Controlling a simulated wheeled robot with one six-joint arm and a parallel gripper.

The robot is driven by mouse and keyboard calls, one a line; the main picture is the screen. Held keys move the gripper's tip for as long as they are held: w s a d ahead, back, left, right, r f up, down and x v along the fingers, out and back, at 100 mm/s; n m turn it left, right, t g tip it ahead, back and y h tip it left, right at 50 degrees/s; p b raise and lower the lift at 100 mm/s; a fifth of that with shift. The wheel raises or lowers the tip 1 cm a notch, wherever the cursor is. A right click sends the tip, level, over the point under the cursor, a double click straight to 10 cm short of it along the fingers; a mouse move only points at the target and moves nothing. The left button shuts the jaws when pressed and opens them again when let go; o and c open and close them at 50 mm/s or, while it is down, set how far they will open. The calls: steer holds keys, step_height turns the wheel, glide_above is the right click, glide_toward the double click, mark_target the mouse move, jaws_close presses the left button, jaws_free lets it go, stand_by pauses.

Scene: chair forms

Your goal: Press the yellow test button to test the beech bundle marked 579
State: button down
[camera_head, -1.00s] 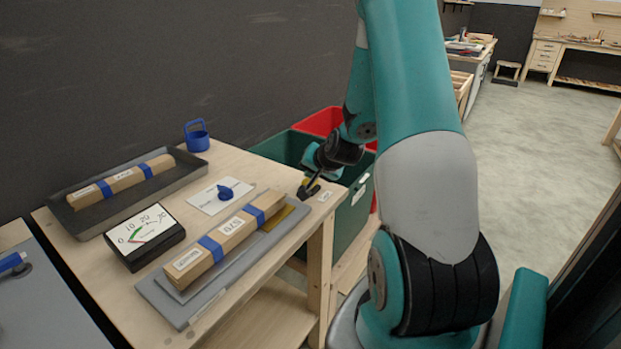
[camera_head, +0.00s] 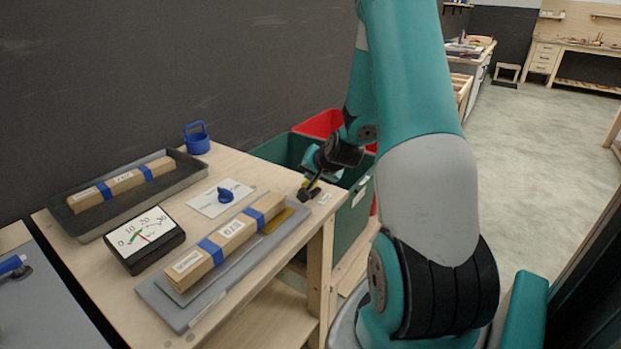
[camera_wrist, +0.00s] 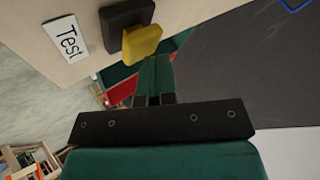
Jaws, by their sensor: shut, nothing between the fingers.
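The beech bundle marked 579 (camera_head: 217,250), a pale wood bundle with blue bands and white labels, lies on a grey plate (camera_head: 187,312) on the bench. The yellow test button (camera_wrist: 142,43) sits on a black base in the wrist view, beside a white "Test" label (camera_wrist: 66,39). In the head view its black base (camera_head: 304,193) is at the bench's right corner, partly hidden by my gripper (camera_head: 314,183). My gripper (camera_wrist: 155,65) is shut and empty, its tips close to the button; I cannot tell whether they touch it. A dial meter (camera_head: 145,238) stands left of the bundle.
Another banded bundle (camera_head: 122,184) lies in a dark tray (camera_head: 188,177) behind. A blue-handled holder (camera_head: 197,138) and a white card with a blue knob (camera_head: 209,204) are nearby. Green (camera_head: 285,150) and red (camera_head: 318,123) bins stand beyond the bench.

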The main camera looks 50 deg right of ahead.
steer(key=shift+r+p, duration=0.6)
steer(key=shift+r, duration=0.4)
step_height(320, 180, up, 5)
steer(key=p, duration=0.3)
steer(key=shift+p, duration=0.4)
